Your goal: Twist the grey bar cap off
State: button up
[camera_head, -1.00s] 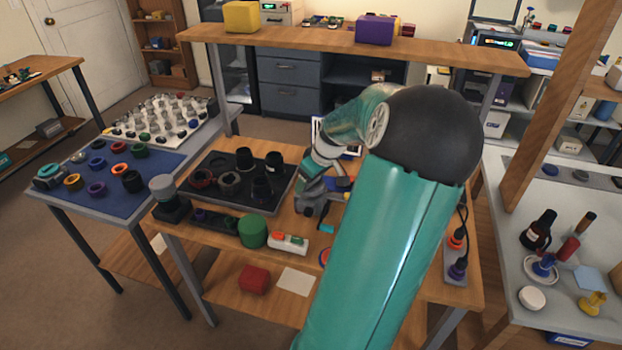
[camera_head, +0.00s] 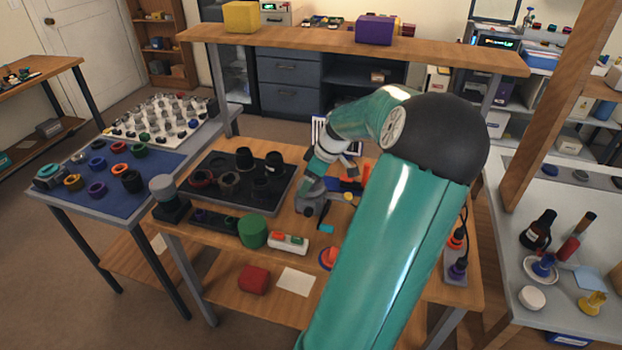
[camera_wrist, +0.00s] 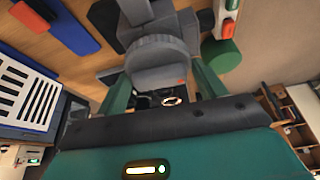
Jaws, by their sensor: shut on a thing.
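In the wrist view, the grey bar cap (camera_wrist: 157,60) is a thick round grey piece with a small red mark. My gripper (camera_wrist: 163,80) has its two teal fingers on either side of the cap and is shut on it. Grey blocky parts show beyond the cap, and I cannot tell whether the cap is still seated on them.
A dark tray (camera_head: 222,208) with black and dark red rings lies left of my gripper. A green cylinder (camera_head: 252,232) and a white box with red and green buttons (camera_head: 288,243) stand in front. Blue and red-orange pieces lie just right. A wooden shelf (camera_head: 340,45) spans behind.

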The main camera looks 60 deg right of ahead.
jog(key=shift+n, duration=0.4)
jog(key=shift+r, duration=1.05)
jog(key=shift+r, duration=2.5)
